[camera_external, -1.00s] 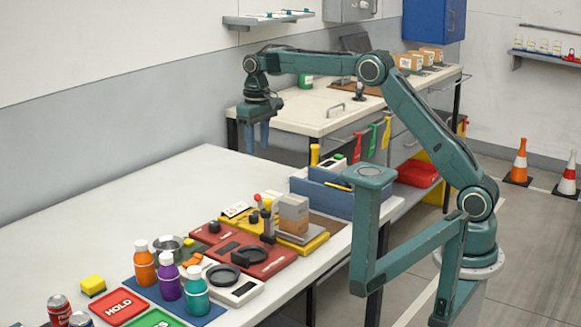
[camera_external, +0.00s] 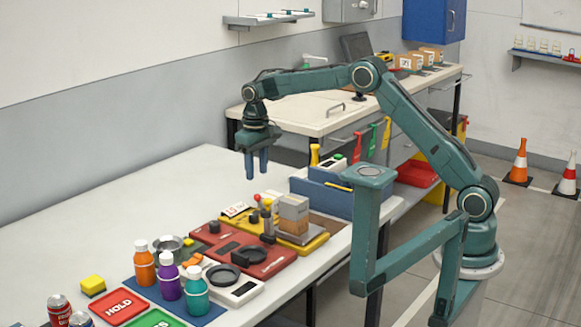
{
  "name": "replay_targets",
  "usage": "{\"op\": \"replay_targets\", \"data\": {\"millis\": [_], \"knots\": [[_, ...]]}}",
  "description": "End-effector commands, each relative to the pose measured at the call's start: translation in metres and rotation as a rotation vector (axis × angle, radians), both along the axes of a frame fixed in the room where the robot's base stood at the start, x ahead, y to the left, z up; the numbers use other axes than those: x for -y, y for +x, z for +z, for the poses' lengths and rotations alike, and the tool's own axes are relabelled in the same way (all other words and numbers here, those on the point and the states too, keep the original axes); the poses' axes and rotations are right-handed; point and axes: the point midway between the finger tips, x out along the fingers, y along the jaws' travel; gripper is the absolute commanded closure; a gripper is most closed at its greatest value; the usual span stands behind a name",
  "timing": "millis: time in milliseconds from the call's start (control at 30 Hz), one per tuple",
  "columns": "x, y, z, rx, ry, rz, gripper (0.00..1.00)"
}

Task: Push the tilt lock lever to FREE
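A fixture on a yellow base (camera_external: 316,243) stands on the white table, with a grey tilting plate (camera_external: 300,238) that carries a grey-tan block (camera_external: 293,208). At its left side are a small red knob (camera_external: 256,197) and a yellow-topped upright lever (camera_external: 267,204). I cannot tell which of these is the tilt lock lever, and no FREE mark is readable. My gripper (camera_external: 257,177) points down above and behind the fixture, apart from it. Its two blue fingers are spread with a gap between them, and it holds nothing.
A red base with black round parts (camera_external: 270,266) lies in front of the fixture. A blue bin (camera_external: 325,196) stands to its right. Several bottles (camera_external: 170,282), a HOLD tray (camera_external: 120,306) and a yellow sponge (camera_external: 93,284) are at the front. The table's left and back are clear.

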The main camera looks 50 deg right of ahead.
Motion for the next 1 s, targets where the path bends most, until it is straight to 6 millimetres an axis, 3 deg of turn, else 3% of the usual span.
{"op": "replay_targets", "data": {"millis": [200, 433, 900, 933, 1000], "knots": [[0.000, -0.001, -0.035, -0.004, 0.000, 0.000, 0.60], [0.000, 0.000, -0.060, -0.002, 0.000, 0.000, 0.60], [0.000, 0.000, -0.070, 0.001, 0.000, 0.000, 0.60], [0.000, 0.000, -0.070, 0.001, 0.000, 0.000, 0.62], [0.000, 0.000, -0.070, 0.001, 0.000, 0.000, 0.76]]}}
